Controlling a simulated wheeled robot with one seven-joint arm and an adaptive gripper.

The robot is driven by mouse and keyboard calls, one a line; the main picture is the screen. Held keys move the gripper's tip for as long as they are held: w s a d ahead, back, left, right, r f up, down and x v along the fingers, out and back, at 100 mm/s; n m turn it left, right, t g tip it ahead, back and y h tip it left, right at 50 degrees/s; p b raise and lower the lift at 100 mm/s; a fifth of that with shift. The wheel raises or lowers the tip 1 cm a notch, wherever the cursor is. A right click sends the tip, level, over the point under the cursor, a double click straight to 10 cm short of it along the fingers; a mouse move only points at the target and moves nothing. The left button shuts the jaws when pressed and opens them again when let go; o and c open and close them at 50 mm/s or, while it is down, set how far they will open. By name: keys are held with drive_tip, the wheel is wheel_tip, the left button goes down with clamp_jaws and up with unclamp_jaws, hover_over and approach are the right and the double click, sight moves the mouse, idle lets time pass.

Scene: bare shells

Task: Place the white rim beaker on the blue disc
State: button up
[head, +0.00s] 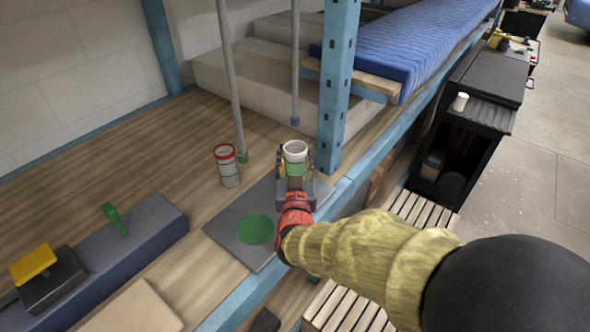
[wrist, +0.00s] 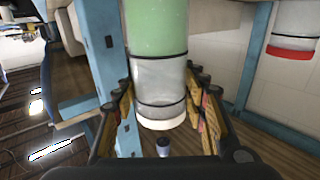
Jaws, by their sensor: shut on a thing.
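The white rim beaker (head: 295,150) is a clear cylinder with a white rim and a green lower part. My gripper (head: 296,168) is shut on it, over the far end of a dark grey mat (head: 225,228). In the wrist view, which is upside down, the beaker (wrist: 160,75) stands between my fingers (wrist: 160,88). I cannot tell whether its base touches the mat. A green disc (head: 255,229) lies on the near part of the mat. I see no blue disc on the mat; my gripper and the beaker hide part of it.
A red rim beaker (head: 227,166) stands left of my gripper and also shows in the wrist view (wrist: 293,35). Grey posts (head: 231,85) rise behind. A blue upright (head: 338,80) stands close right. A blue-grey block (head: 140,235) lies left.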

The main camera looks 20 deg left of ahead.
sight(295, 167)
drive_tip(key=shift+w+f, duration=0.2)
drive_tip(key=shift+f, duration=0.05)
drive_tip(key=f, duration=0.1)
drive_tip(key=f+b, duration=0.1)
drive_tip(key=shift+w+a+f, duration=0.15)
drive_tip(key=shift+w+f, duration=0.05)
drive_tip(key=shift+f, duration=0.5)
drive_tip(key=shift+f+b, duration=0.2)
drive_tip(key=shift+b, duration=0.15)
drive_tip(key=o, duration=1.2)
